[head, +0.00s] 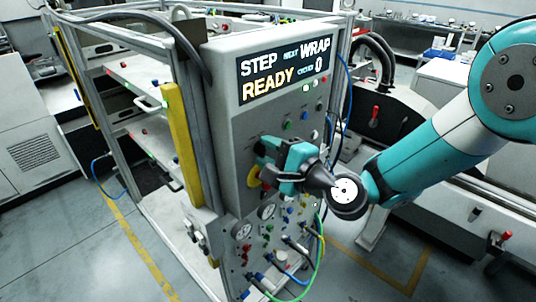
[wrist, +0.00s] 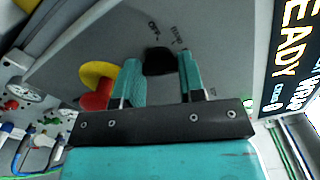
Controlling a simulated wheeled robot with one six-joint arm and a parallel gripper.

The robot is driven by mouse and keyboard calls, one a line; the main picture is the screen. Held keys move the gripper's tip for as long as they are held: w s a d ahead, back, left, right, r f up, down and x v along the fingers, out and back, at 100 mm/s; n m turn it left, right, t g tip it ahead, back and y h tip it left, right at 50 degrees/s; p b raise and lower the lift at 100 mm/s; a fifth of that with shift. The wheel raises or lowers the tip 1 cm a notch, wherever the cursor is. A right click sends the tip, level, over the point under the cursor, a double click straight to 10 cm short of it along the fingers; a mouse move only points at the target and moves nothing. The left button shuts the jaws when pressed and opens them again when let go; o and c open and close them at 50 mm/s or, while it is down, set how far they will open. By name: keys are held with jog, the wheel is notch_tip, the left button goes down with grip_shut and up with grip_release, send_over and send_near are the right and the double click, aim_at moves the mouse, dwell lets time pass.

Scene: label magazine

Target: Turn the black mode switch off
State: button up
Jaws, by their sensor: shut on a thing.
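The black mode switch (wrist: 158,61) sits on the grey panel face (wrist: 225,55) in the wrist view, between the two teal fingers of my gripper (wrist: 160,76). The fingers are closed on its sides. Printed marks stand around the switch; one looks like OFF, and the others are hard to read. In the head view my gripper (head: 264,160) is against the front of the control panel (head: 222,125), below the display, and it hides the switch there.
A red knob on a yellow disc (wrist: 98,72) sits close beside the left finger. The lit display (head: 285,68) reads STEP, WRAP, READY and 0. Small coloured buttons, gauges (head: 242,229) and hoses crowd the lower panel. A yellow upright (head: 183,135) stands left of it.

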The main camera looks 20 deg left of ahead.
jog(key=n+b, duration=0.3)
jog(key=b, duration=0.2)
jog(key=shift+f+n, duration=0.35)
jog(key=shift+n, duration=0.05)
jog(key=n+b, duration=0.4)
jog(key=b, duration=0.3)
jog(key=shift+n, duration=0.3)
jog(key=n+b, duration=0.5)
jog(key=b, duration=0.3)
jog(key=n+b, duration=0.3)
jog(key=b, duration=0.2)
jog(key=shift+r+n, duration=0.2)
jog(key=shift+n, duration=0.2)
jog(key=o, duration=0.9)
jog(key=shift+r, duration=0.1)
jog(key=shift+d, duration=0.1)
